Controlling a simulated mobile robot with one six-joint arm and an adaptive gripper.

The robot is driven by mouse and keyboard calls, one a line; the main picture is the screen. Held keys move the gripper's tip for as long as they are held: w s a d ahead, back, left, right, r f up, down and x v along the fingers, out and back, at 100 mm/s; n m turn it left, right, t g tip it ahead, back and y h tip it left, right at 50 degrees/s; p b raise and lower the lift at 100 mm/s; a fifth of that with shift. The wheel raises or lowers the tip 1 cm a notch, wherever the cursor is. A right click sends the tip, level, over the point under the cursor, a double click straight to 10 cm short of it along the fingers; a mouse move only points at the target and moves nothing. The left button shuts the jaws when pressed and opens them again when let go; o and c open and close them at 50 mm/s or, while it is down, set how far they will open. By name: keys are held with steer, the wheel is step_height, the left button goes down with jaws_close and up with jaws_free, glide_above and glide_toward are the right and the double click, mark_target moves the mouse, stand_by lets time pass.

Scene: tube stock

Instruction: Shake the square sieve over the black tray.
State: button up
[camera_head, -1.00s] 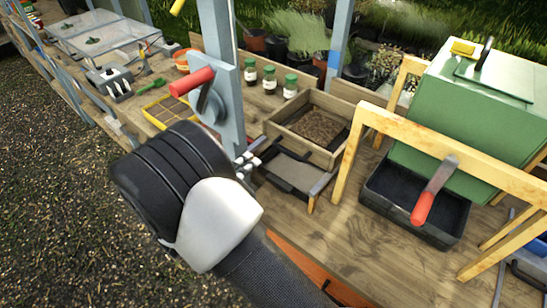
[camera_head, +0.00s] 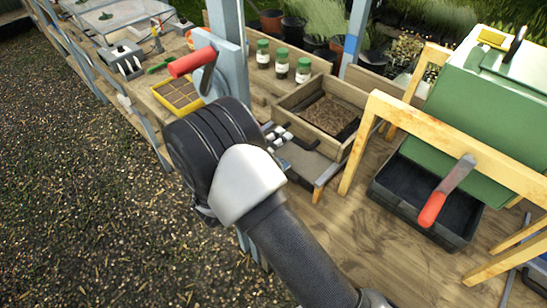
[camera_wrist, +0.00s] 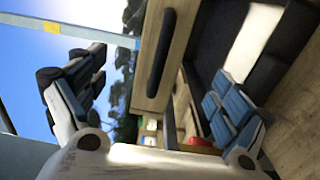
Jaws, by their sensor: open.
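The square sieve appears to be the wooden square frame (camera_head: 290,118) with brown granular material inside, on the bench right of my gripper. In the wrist view its wooden wall (camera_wrist: 182,45) has a dark bar-like handle (camera_wrist: 161,55) and lies between my fingers. My gripper (camera_wrist: 155,85) is open, with a finger on either side of that wall; I see no contact. In the head view my wrist hides most of the gripper (camera_head: 277,135). The black tray (camera_head: 383,196) lies on the bench at the right, partly beneath a green box.
Several green-lidded jars (camera_head: 281,62) stand behind. Bare bench lies before the black tray.

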mark_target(294, 138)
steer(key=shift+p+x, duration=0.45)
steer(key=shift+x, duration=2.15)
steer(key=shift+c, duration=0.2)
jaws_close()
